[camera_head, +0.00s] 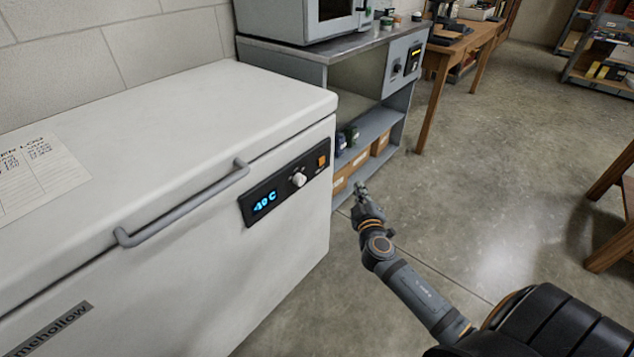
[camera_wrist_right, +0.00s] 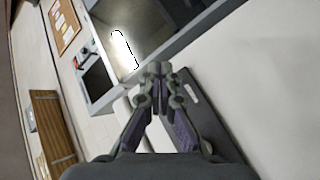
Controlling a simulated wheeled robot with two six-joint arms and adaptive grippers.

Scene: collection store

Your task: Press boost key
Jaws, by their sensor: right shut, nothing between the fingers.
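A white chest freezer (camera_head: 285,245) fills the left of the head view. Its black control panel (camera_head: 284,193) holds a blue display (camera_head: 265,201) and a white knob (camera_head: 298,179). A small orange square key (camera_head: 322,161) sits at the panel's right end; its label is too small to read. My right gripper (camera_head: 361,190) is shut and empty, to the right of the panel and slightly lower than the key in the picture, apart from it. In the right wrist view its fingertips (camera_wrist_right: 159,70) meet, with a dark strip partly hidden behind the fingers. My left gripper is out of view.
A long grey handle (camera_head: 183,205) runs along the freezer front. A grey workbench (camera_head: 372,75) with a shelf of boxes (camera_head: 360,163) stands beyond the freezer. Open concrete floor (camera_head: 480,160) lies to the right.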

